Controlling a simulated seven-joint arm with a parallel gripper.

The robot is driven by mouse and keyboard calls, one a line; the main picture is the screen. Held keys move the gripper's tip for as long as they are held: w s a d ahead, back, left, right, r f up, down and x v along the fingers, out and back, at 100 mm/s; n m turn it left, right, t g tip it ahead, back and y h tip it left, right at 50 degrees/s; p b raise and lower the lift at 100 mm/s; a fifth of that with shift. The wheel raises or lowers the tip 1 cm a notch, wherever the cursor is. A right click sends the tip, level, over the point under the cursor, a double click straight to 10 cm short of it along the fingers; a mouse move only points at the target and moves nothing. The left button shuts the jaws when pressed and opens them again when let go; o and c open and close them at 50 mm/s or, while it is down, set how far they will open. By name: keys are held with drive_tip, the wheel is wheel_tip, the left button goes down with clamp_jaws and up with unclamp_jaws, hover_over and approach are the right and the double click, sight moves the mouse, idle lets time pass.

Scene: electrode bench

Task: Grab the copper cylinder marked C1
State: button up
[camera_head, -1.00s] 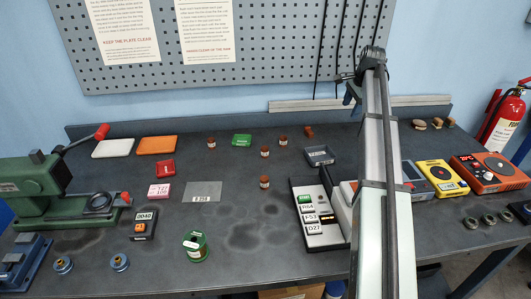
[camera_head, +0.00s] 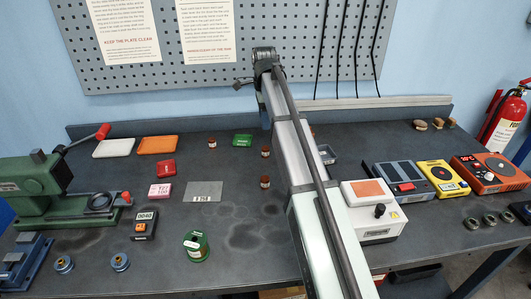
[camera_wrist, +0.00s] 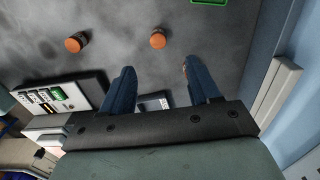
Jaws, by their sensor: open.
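Several small copper cylinders stand on the dark bench. In the head view one is at the front (camera_head: 265,182), one behind it (camera_head: 265,152) and one further left (camera_head: 212,142). My arm hides most of another (camera_head: 312,132). The wrist view shows two cylinders with orange-copper tops, one at left (camera_wrist: 76,42) and one near the middle (camera_wrist: 157,39). A copper sliver shows beside the right finger. I cannot read C1 on any of them. My gripper (camera_wrist: 158,68) is open, its blue fingers apart, with no cylinder between them.
A grey tray (camera_wrist: 155,102) shows between the fingers in the wrist view. The bench around the thin metal plate (camera_head: 204,192) is mostly clear.

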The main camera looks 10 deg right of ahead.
sight(266, 147)
wheel_tip(266, 147, down, 8)
drive_tip(key=shift+f, duration=0.1)
drive_tip(key=f, duration=0.4)
drive_tip(key=shift+s+d, duration=0.2)
drive_tip(key=shift+s, duration=0.05)
drive_tip(key=shift+f, duration=0.55)
drive_tip(key=shift+c, duration=0.4)
clamp_jaws()
